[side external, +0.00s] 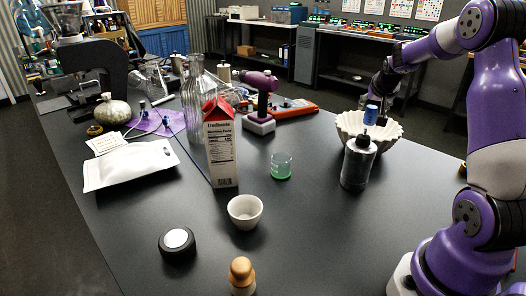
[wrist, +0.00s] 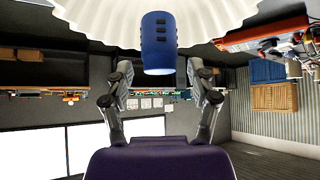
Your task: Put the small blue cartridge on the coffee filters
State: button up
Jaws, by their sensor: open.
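The small blue cartridge (side external: 371,114) stands out against the white fluted coffee filters (side external: 394,132) at the right of the side view. In the wrist view the cartridge (wrist: 158,45) lies in line with the gap between my fingers, with the pale filters (wrist: 95,22) behind it. My gripper (wrist: 160,72) is open, with a finger on either side and visible space between each finger and the cartridge. In the side view my gripper (side external: 383,92) is beside the cartridge, small and partly hidden. Whether the cartridge touches the filters is unclear.
A green-bottomed glass (side external: 281,167), white cup (side external: 245,211), carton (side external: 221,150) and purple drill (side external: 261,100) stand to the left.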

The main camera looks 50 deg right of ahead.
jog(key=v, duration=0.8)
jog(key=a+r+n+t+y, duration=0.2)
jog(key=a+n+y, duration=0.3)
jog(key=a, duration=1.4)
jog(key=s+a+f+n+y, duration=0.2)
jog(key=s+a+n, duration=0.4)
jog(key=a, duration=0.6)
jog(key=shift+s+a+f+n+g, duration=0.2)
jog(key=shift+s+f+n+g, duration=0.25)
jog(key=shift+s, duration=0.45)
